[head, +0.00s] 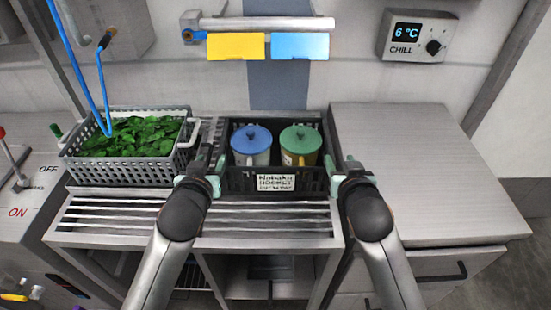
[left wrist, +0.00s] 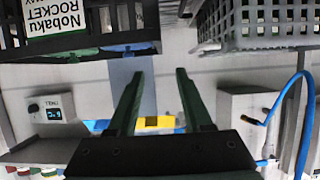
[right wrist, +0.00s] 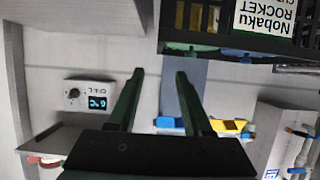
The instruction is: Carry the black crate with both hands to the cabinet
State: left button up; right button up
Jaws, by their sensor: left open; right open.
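The black crate (head: 239,183) stands upright on the slatted metal bench in the head view, with a white label on its front. It holds a blue-lidded container (head: 251,143) and a green-lidded one (head: 299,142). My left gripper (head: 210,164) is open at the crate's left side, and my right gripper (head: 340,165) is open at its right side. Neither holds anything. The crate also shows at the top of the left wrist view (left wrist: 120,30) and the right wrist view (right wrist: 222,42). The grey cabinet (head: 425,170) stands right of the bench, its top bare.
A grey basket (head: 125,170) of leafy greens sits just left of the crate, close to my left gripper. A blue hose (head: 102,90) hangs there. A rail with yellow and blue cards (head: 268,46) and a CHILL panel (head: 417,37) are on the wall.

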aim_at(222, 142)
pick_arm(q)
jog(key=shift+s, duration=0.1)
pick_arm(e)
jog(key=shift+s, duration=0.1)
pick_arm(q)
jog(key=x, duration=1.2)
jog(key=shift+w+f, duration=0.2)
jog(key=shift+w, duration=0.1)
pick_arm(e)
jog(key=x, duration=1.2)
jog(key=shift+w+f, duration=0.2)
jog(key=shift+w, duration=0.1)
pick_arm(q)
grip_shut()
pick_arm(e)
grip_shut()
pick_arm(q)
jog(key=shift+r, duration=0.25)
pick_arm(e)
jog(key=shift+r, duration=0.25)
